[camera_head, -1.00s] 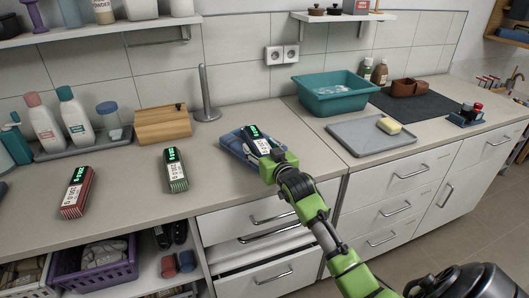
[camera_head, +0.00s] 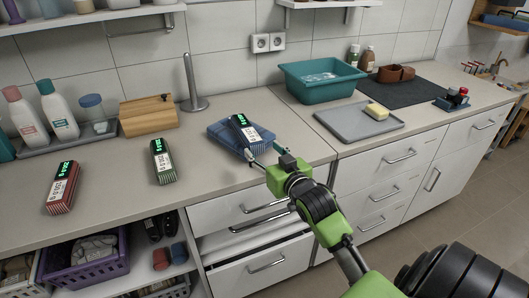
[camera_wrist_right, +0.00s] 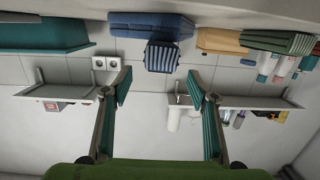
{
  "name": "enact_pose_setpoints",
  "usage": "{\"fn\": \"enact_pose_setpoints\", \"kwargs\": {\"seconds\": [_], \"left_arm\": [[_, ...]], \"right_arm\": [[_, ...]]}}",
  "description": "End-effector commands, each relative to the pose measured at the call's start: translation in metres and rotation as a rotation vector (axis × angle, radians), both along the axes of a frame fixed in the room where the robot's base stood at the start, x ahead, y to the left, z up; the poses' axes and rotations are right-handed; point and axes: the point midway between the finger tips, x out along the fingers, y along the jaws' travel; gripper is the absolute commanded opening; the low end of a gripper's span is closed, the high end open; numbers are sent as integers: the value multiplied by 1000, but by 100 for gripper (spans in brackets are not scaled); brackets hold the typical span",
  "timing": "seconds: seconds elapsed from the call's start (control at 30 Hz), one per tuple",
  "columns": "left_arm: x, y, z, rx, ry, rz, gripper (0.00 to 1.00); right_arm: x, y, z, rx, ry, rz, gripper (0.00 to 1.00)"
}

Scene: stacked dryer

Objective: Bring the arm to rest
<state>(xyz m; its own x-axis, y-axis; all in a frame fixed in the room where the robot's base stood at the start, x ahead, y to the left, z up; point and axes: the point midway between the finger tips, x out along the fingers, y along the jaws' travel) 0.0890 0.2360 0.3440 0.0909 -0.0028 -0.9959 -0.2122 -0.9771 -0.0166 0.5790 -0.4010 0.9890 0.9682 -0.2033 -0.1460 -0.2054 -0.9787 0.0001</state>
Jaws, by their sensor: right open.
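My right gripper (camera_head: 266,155) is open and empty, above the front of the counter and a little in front of a dark blue ribbed device (camera_head: 243,134) with a green display. My left gripper is not in view.
A green device (camera_head: 163,162) and a red device (camera_head: 63,188) lie to the left. A teal basin (camera_head: 322,80) and a grey tray (camera_head: 345,130) with a sponge (camera_head: 377,112) are to the right. A drawer (camera_head: 262,267) is below my right arm.

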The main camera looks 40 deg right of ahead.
Motion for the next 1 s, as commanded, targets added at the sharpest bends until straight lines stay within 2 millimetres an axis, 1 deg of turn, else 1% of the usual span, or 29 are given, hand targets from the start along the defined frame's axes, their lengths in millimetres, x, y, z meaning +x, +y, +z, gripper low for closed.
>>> {"fn": "enact_pose_setpoints", "kwargs": {"seconds": [0.4, 0.47, 0.57, 0.67, 0.7, 0.77, 0.8, 0.87, 0.9, 0.97, 1.0], "left_arm": [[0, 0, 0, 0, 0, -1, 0], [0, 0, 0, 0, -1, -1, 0], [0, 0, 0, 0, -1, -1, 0], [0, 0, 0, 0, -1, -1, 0], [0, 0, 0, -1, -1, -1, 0], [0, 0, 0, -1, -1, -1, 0], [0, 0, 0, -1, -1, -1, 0], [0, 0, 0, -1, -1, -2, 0], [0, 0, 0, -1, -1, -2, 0], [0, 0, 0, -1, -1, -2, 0], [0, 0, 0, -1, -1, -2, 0]], "right_arm": [[0, 1, -2, -1, 6, 1, 54], [-4, 6, -10, 0, 30, 7, 54], [-18, 26, -40, 0, 130, 28, 54], [-50, 59, -88, -1, 297, 66, 54], [-67, 73, -108, -1, 375, 84, 54], [-96, 95, -136, -4, 492, 115, 54], [-115, 107, -151, -6, 563, 133, 54], [-142, 124, -168, -6, 656, 160, 54], [-159, 133, -178, -9, 713, 175, 54], [-183, 145, -189, -9, 787, 198, 54], [-198, 153, -195, -9, 832, 212, 54]]}}
